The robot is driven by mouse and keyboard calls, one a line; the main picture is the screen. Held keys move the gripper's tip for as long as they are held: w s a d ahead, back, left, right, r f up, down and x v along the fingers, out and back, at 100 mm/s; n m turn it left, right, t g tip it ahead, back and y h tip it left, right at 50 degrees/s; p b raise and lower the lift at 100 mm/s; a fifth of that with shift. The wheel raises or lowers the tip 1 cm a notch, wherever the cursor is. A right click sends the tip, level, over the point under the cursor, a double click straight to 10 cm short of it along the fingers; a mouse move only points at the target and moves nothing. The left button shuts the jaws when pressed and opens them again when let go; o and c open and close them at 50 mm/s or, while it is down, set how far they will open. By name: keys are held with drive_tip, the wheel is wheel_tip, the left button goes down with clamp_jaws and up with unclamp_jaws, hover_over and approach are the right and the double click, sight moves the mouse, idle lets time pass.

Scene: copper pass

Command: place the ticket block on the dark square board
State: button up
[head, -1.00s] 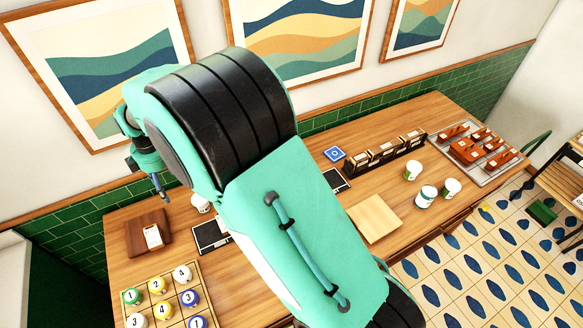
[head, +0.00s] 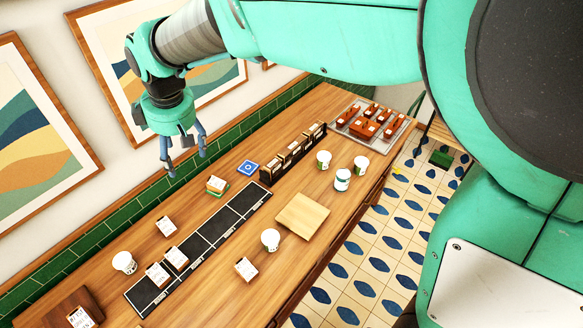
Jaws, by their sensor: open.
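A dark brown square board (head: 48,312) lies at the lower left of the head view, cut by the frame edge. A white-faced ticket block (head: 80,318) rests on it. Similar white-faced blocks stand elsewhere: one (head: 166,226) on the bare wood, two (head: 157,274) on the black strip, and one (head: 245,268) right of the strip. I cannot tell which of these the task means. My gripper (head: 186,163) is open and empty, pointing down in the air at upper left, well apart from the board and blocks.
The wooden counter (head: 215,290) carries a long black panelled strip (head: 205,240), a pale square board (head: 302,216), several white cups (head: 270,239), a dark box rack (head: 292,153), a small stack (head: 217,185), a blue coaster (head: 248,168) and a metal tray (head: 400,125). The wall is behind.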

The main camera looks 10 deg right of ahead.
drive_tip(key=s+d+r+m+t, duration=0.1)
drive_tip(key=s+d+r+m, duration=0.1)
drive_tip(key=d, duration=0.6)
drive_tip(key=s+d+r+m, duration=0.2)
drive_tip(key=d+r, duration=0.1)
drive_tip(key=d, duration=0.5)
drive_tip(key=s+d+r+m+t, duration=0.1)
drive_tip(key=s+d+r+m, duration=0.1)
drive_tip(key=d, duration=0.6)
drive_tip(key=s+d+f+m+t+h, duration=0.1)
drive_tip(key=s+d+m, duration=0.7)
drive_tip(key=s+d, duration=0.8)
drive_tip(key=shift+s+d+f+t+h, duration=0.3)
drive_tip(key=shift+d+f+h, duration=0.1)
drive_tip(key=shift+d+f, duration=0.3)
wheel_tip(320, 180, down, 16)
drive_tip(key=b, duration=1.6)
drive_tip(key=shift+f, duration=0.15)
